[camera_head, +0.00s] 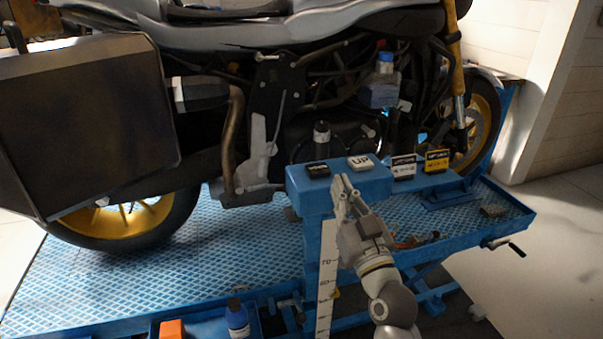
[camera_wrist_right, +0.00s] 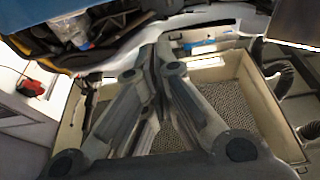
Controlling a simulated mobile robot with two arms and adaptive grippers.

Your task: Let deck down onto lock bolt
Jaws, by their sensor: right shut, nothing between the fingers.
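The blue deck (camera_head: 245,245) of the lift carries a motorcycle (camera_head: 330,90). A blue control box (camera_head: 345,187) stands at the deck's near edge, with a black button (camera_head: 317,169) and a white button marked UP (camera_head: 361,162) on top. My right gripper (camera_head: 340,182) is shut and empty at the box's front side, close to the UP button; I cannot tell if it touches the box. Its closed fingers also show in the wrist view (camera_wrist_right: 152,55). I cannot make out the lock bolt for certain. My left gripper is not in view.
A white height scale (camera_head: 326,280) hangs below the box, left of my right arm. Two label plates, one white (camera_head: 403,167) and one yellow (camera_head: 437,159), stand right of the buttons. A crank handle (camera_head: 507,245) sticks out at the right.

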